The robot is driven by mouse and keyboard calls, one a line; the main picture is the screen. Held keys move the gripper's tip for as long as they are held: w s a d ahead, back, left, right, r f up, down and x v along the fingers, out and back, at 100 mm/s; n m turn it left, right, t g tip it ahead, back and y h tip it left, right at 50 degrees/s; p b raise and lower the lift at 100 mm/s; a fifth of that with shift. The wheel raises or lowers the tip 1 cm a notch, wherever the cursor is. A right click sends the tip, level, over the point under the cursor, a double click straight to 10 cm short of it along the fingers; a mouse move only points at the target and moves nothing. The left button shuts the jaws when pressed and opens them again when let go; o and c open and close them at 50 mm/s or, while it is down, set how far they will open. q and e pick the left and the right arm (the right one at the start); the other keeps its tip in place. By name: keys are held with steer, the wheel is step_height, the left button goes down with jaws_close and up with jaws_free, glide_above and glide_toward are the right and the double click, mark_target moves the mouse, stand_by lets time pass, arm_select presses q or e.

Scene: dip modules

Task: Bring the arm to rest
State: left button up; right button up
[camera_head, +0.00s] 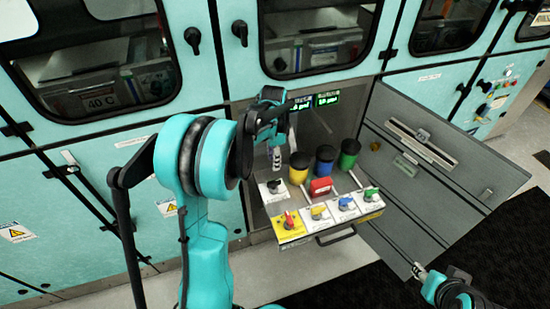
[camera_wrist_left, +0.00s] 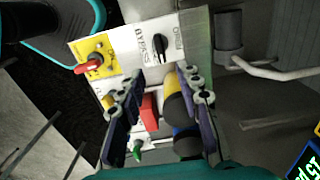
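My left arm rises through the middle of the head view, and my left gripper (camera_head: 270,122) hangs over the open cabinet compartment. In the left wrist view the left gripper (camera_wrist_left: 162,80) has its two fingers spread apart, with nothing held between them. Beyond them is the control panel (camera_wrist_left: 110,52), with a red switch on yellow (camera_wrist_left: 95,62) and a black bypass knob (camera_wrist_left: 160,46). I cannot tell the gap between fingers and panel. My right gripper (camera_head: 450,288) shows only partly at the lower right of the head view; its finger state is unclear.
The drawer-like panel (camera_head: 318,238) carries several coloured knobs. Yellow (camera_head: 299,168), blue (camera_head: 325,160) and green (camera_head: 349,154) cylinders stand behind it. A grey door (camera_head: 420,160) is open at right. Teal cabinets line the back. A dark mat (camera_head: 500,250) covers the floor at right.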

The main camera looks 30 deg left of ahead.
arm_select(q)
steer(key=s+d+r+n+t, duration=0.3)
steer(key=s+d+r+n, duration=0.1)
steer(key=s+d+r, duration=0.5)
steer(key=s+d+n+t, duration=0.4)
steer(key=s+d, duration=0.2)
steer(key=s, duration=0.3)
steer(key=shift+s+d+f, duration=0.3)
steer(key=shift+d+f, duration=0.1)
steer(key=shift+f, duration=0.05)
